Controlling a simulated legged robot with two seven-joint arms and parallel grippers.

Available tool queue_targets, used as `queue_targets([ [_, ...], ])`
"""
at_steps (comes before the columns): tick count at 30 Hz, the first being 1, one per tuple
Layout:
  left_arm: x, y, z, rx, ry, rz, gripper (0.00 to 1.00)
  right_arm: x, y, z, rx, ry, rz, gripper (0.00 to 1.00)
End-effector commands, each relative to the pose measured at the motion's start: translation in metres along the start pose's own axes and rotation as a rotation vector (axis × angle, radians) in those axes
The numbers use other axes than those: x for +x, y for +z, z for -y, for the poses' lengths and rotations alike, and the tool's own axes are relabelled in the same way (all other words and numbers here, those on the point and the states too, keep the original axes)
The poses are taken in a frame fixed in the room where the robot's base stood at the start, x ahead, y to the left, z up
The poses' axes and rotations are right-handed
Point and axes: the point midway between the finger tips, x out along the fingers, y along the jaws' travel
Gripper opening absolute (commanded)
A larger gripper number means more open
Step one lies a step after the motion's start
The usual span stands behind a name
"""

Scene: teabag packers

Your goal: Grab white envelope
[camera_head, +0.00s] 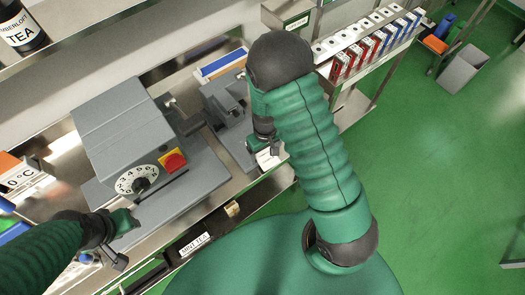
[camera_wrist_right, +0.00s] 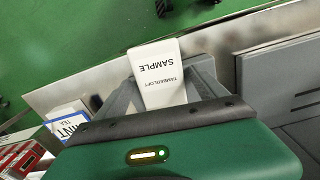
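In the right wrist view a white envelope (camera_wrist_right: 162,75) printed "SAMPLE" lies between the two grey fingers of my right gripper (camera_wrist_right: 163,72). Its broad face is towards the camera and its lower end reaches close to the palm. Whether the fingers press on it I cannot tell. In the head view my right gripper (camera_head: 267,142) is by the front edge of the steel bench, partly hidden by my arm, with a small white patch below it. My left gripper (camera_head: 122,240) is at the front left, close to the grey dial machine (camera_head: 125,125); its fingers are too unclear to judge.
A smaller grey device (camera_head: 225,108) stands between the dial machine and my right gripper. A rack (camera_head: 350,85) of red and blue boxes is at the back right. Boxes (camera_wrist_right: 25,155) also show at lower left in the wrist view. The green floor (camera_head: 440,150) at right is open.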

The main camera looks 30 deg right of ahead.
Motion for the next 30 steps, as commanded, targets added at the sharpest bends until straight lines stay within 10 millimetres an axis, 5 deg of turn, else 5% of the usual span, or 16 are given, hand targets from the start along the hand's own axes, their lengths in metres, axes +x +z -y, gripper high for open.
queue_targets([
  [14, 0.000, 0.000, 0.000, 0.000, 0.000, 0.000, 0.36, 0.000, 0.000, 0.000, -0.001, 0.000, 0.001, 0.18],
  [23, 0.002, 0.000, 0.000, 0.000, 0.000, 0.000, 0.36, -0.005, -0.001, 0.000, -0.002, 0.001, -0.001, 0.18],
  [30, 0.008, 0.002, 0.000, 0.000, 0.000, 0.000, 0.36, -0.035, -0.001, 0.000, -0.002, 0.001, -0.004, 0.18],
])
